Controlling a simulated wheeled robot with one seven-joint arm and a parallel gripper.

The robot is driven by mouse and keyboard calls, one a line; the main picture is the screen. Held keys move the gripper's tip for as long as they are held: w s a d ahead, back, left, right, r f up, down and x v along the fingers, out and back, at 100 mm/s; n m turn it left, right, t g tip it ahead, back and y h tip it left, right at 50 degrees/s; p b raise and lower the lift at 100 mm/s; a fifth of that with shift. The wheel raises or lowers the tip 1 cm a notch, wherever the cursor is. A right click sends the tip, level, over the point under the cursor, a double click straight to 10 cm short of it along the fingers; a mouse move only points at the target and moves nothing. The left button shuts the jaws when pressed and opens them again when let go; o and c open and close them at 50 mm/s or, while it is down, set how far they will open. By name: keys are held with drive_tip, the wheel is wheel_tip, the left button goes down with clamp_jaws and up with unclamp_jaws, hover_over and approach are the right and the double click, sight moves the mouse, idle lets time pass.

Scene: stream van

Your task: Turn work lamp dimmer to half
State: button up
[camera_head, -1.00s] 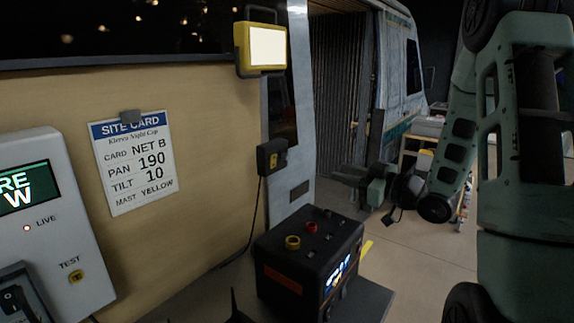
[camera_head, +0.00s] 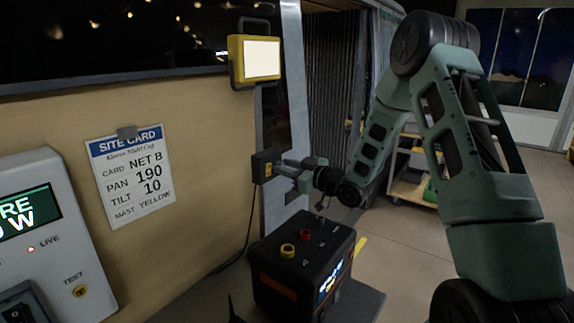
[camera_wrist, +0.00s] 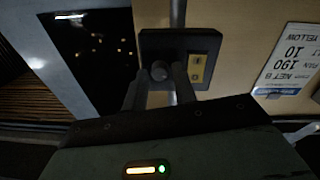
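The work lamp (camera_head: 258,60), a yellow-framed panel, glows white at the top of the van's edge in the head view. Its dimmer, a small black box (camera_head: 262,166) with a cable, is on the wall below it. In the wrist view the dimmer box (camera_wrist: 181,42) shows a round grey knob (camera_wrist: 158,70) and a yellow label (camera_wrist: 198,68). My gripper (camera_head: 284,169) is right at the box. In the wrist view my gripper (camera_wrist: 159,84) has its fingers apart, one on each side of the knob, with gaps visible. I cannot tell whether the tips touch the box face.
A black power unit (camera_head: 303,265) with yellow and red knobs stands below my gripper. A cart (camera_head: 412,180) stands behind my arm. The floor right of the power unit is open.

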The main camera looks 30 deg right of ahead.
drive_tip(key=shift+w, duration=0.1)
clamp_jaws()
drive_tip(key=shift+m, duration=0.4)
drive_tip(key=m, duration=0.2)
drive_tip(key=shift+m, duration=0.4)
drive_tip(key=m+p, duration=0.1)
drive_tip(key=m, duration=0.2)
drive_tip(key=shift+r+m+p, duration=0.1)
drive_tip(key=shift+m+p, duration=0.2)
drive_tip(key=shift+p, duration=0.05)
drive_tip(key=m+p, duration=0.1)
drive_tip(key=m, duration=0.3)
drive_tip(key=shift+d+p, duration=0.1)
drive_tip(key=shift+p, duration=0.3)
drive_tip(key=shift+m+g+p, duration=0.3)
drive_tip(key=shift+m+p, duration=0.15)
drive_tip(key=shift+m, duration=0.65)
